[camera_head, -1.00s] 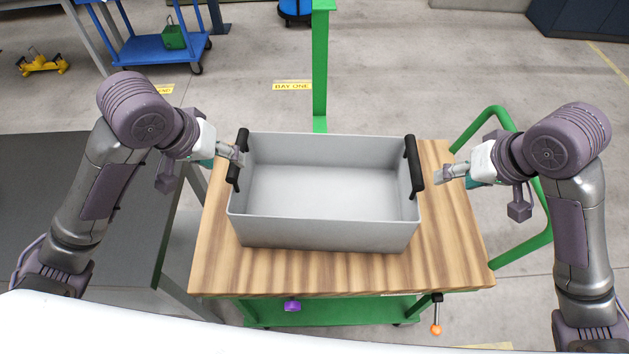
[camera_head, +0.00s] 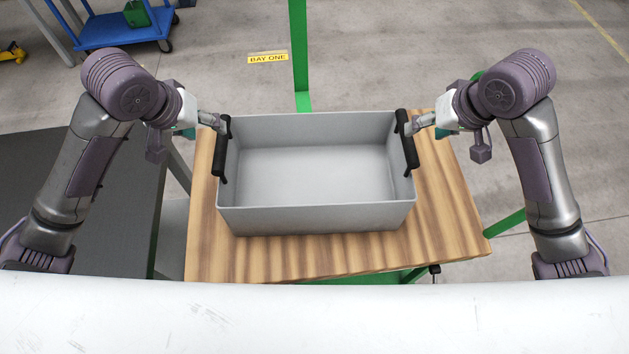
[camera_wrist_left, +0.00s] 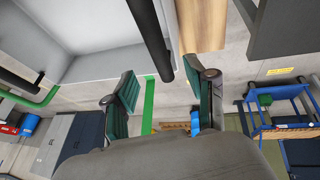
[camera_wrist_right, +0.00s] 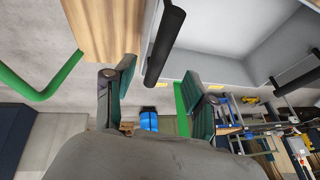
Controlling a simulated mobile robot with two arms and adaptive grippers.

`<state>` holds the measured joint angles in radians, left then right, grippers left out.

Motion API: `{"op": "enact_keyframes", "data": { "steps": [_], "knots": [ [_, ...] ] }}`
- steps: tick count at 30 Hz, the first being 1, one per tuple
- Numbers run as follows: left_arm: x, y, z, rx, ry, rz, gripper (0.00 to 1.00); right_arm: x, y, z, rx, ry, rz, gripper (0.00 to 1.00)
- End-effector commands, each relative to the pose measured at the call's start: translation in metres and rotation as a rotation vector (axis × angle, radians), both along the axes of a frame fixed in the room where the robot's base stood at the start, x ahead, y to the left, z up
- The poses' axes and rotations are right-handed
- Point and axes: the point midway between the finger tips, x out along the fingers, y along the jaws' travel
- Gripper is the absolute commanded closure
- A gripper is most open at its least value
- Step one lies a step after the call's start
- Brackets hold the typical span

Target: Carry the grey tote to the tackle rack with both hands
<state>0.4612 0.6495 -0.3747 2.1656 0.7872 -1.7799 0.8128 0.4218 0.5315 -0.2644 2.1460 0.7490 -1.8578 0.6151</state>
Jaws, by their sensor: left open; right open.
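The grey tote (camera_head: 315,219) is an empty open box resting on the wooden top of a green cart (camera_head: 440,230). It has a black handle on each end, the left handle (camera_head: 222,150) and the right handle (camera_head: 407,140). My left gripper (camera_head: 216,121) is open at the left handle; in the left wrist view that handle (camera_wrist_left: 150,40) lies ahead, between the lines of the two fingers (camera_wrist_left: 160,95). My right gripper (camera_head: 412,128) is open at the right handle; in the right wrist view the handle (camera_wrist_right: 165,45) lies ahead between the spread fingers (camera_wrist_right: 160,95). Finger contact cannot be told.
A dark grey table (camera_head: 120,215) stands close to the cart's left side. A green post (camera_head: 300,60) rises behind the tote. A blue trolley (camera_head: 125,28) stands at the far left. Grey floor beyond the cart is open around the BAY ONE label (camera_head: 268,58). No tackle rack can be made out for certain.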

Motion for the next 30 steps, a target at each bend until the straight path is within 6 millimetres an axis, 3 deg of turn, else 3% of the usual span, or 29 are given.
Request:
{"op": "enact_keyframes", "data": {
  "steps": [6,12,26,30],
  "knots": [
    [0.017,-0.007,-0.040,-0.002,0.004,0.001,0.44,0.016,0.009,-0.040,0.002,0.004,0.000,0.44],
    [0.028,-0.011,-0.064,0.000,0.001,0.000,0.44,0.026,0.015,-0.064,0.001,0.002,0.000,0.44],
    [0.032,-0.013,-0.074,0.000,-0.001,0.000,0.44,0.031,0.017,-0.075,0.001,0.000,0.000,0.44],
    [0.032,-0.013,-0.074,0.000,-0.001,0.000,0.64,0.031,0.017,-0.074,0.001,0.000,0.000,0.64]
  ]
}}
